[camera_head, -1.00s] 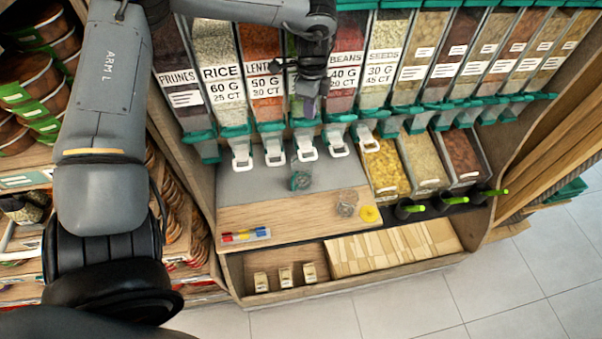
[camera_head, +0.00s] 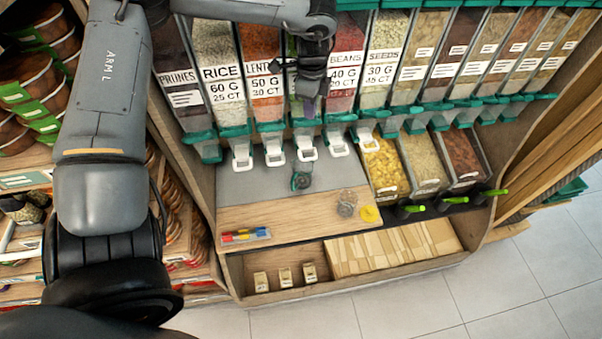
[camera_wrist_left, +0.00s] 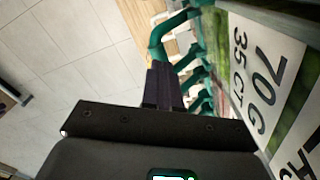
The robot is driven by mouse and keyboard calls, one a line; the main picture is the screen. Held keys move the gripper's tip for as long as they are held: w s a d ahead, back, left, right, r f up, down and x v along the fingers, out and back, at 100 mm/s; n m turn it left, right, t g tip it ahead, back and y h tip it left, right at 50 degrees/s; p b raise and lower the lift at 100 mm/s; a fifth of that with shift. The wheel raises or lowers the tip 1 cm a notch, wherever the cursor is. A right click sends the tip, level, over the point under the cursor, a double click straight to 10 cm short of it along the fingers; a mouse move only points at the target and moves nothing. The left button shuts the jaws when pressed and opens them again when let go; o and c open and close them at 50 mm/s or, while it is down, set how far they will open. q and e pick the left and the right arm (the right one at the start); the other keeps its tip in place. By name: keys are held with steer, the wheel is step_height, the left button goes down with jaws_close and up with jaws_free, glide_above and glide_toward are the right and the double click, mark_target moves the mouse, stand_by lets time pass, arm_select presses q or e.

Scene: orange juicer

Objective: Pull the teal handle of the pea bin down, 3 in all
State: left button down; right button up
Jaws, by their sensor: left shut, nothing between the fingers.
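The pea bin stands between the lentil and beans bins, mostly hidden behind my left gripper (camera_head: 308,104) in the head view. Its teal handle (camera_head: 304,123) shows just below the fingers, above a white spout (camera_head: 307,153). In the left wrist view, the bin's label (camera_wrist_left: 262,85) reads 70 G, 35 CT. There my left gripper (camera_wrist_left: 163,85) is shut and empty, its dark fingertips close to a teal handle (camera_wrist_left: 158,42). I cannot tell whether they touch it. My right gripper is not in view.
A small dark round container (camera_head: 301,180) sits on the grey shelf below the pea spout. Another container (camera_head: 346,204) and a yellow disc (camera_head: 370,214) lie on the wooden ledge. Neighbouring teal handles (camera_head: 270,126) line both sides. Open bins (camera_head: 385,168) stand at right.

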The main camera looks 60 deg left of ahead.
mark_target(310, 125)
arm_select(q)
steer(key=shift+f, duration=0.2)
steer(key=shift+f+b, duration=0.8)
steer(key=shift+f, duration=0.25)
steer(key=shift+s+d+f+b, duration=0.1)
steer(key=shift+d+f+b, duration=0.15)
steer(key=shift+f+b, duration=0.85)
steer(key=shift+s+d+f+b, duration=0.1)
steer(key=shift+d+f+b, duration=0.1)
steer(key=shift+f+b, duration=0.85)
steer(key=shift+r, duration=0.1)
steer(key=shift+r+p, duration=0.1)
steer(key=shift+p, duration=0.2)
steer(key=shift+w+a+r+p, duration=0.1)
steer(key=shift+a+r+p, duration=0.05)
steer(key=shift+r+p, duration=0.65)
steer(key=shift+a+r+p, duration=0.15)
steer(key=shift+r+p, duration=0.35)
steer(key=shift+r, duration=0.6)
steer(key=shift+w+a+r+p, duration=0.1)
steer(key=shift+r+p, duration=0.7)
steer(key=shift+r, duration=0.45)
